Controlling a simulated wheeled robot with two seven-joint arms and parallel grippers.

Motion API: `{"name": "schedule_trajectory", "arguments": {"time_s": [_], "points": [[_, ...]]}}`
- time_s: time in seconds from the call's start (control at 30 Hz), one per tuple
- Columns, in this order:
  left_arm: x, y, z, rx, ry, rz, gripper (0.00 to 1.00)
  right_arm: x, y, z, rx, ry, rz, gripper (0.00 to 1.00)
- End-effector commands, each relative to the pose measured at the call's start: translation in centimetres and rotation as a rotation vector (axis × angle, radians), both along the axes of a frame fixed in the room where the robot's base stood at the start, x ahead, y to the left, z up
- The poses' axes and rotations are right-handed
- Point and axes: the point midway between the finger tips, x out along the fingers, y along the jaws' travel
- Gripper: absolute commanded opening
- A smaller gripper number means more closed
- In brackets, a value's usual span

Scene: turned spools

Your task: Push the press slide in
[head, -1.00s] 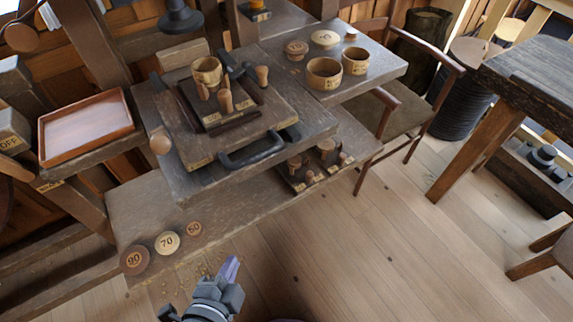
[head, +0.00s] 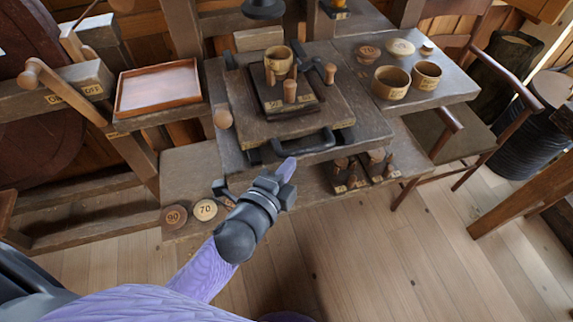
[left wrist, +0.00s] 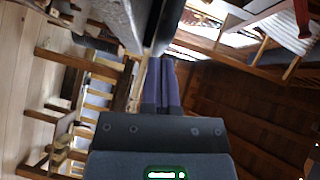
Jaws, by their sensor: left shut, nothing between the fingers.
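The press slide (head: 338,112) is a wooden board on the press bench, standing out towards me in the head view. A dark bar handle (head: 312,147) runs along its front edge. On top sit a dark block (head: 268,112), a wooden cup (head: 277,60) and upright pegs (head: 290,91). My left gripper (head: 288,166) is shut and empty, its purple fingertips just in front of and below the handle. I cannot tell whether they touch it. In the left wrist view the purple fingers (left wrist: 161,82) lie together, beside a dark edge. My right gripper is not in view.
A wooden tray (head: 158,108) stands left of the press. Cups (head: 390,83) and lids stand on the right-hand table. Numbered discs (head: 205,210) and several small pegs (head: 376,165) are on the lower shelf. The floor in front is clear.

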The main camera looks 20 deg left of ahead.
Motion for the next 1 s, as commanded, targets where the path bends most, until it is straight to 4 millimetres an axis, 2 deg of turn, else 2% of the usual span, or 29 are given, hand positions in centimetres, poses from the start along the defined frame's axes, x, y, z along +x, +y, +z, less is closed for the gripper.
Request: {"name": "schedule_trajectory", "arguments": {"time_s": [0.4,0.7,1.0], "points": [[0.5,0.4,-0.1,0.000,0.000,0.000,0.00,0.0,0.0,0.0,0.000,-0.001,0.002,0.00],[3.9,2.7,0.0,0.002,-0.001,0.001,0.00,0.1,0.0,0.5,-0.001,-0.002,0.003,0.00],[4.2,2.9,0.0,-0.001,-0.001,0.001,0.00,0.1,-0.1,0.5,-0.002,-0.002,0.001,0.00]]}}
